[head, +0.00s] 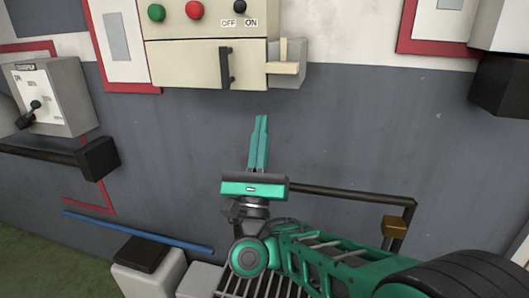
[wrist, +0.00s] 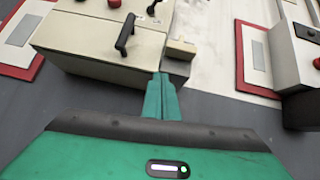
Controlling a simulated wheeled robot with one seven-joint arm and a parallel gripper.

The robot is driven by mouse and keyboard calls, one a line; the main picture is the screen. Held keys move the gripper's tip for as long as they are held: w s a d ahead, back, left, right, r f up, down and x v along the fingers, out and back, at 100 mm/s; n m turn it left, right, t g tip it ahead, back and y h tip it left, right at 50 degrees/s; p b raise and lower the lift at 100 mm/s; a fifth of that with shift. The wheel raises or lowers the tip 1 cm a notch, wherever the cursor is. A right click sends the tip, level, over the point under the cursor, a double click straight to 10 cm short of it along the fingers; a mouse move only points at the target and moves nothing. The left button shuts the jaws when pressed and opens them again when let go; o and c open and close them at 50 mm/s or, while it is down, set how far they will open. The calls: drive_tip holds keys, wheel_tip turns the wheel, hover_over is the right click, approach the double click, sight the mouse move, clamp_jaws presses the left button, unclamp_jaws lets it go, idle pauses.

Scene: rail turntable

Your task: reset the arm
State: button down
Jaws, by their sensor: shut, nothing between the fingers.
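My gripper (head: 261,122) is teal, with its two fingers pressed together and nothing between them. In the head view it points up in front of the grey wall, below the cream control box (head: 190,66). In the wrist view the shut fingertips (wrist: 160,78) appear in front of the lower edge of the cream box (wrist: 95,45). I cannot tell whether they touch it. My arm reaches in from the lower right of the head view, bent at a teal joint.
The cream box has a black handle (head: 226,66), a green button (head: 156,12), a red button (head: 194,10) and a side latch (head: 284,66). A lever box (head: 52,96) is at left. A dark rail (head: 350,192) runs behind my gripper. A blue rod (head: 138,232) is lower left.

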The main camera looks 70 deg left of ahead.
drive_tip(key=shift+v, duration=2.45)
drive_tip(key=shift+s+a, duration=0.1)
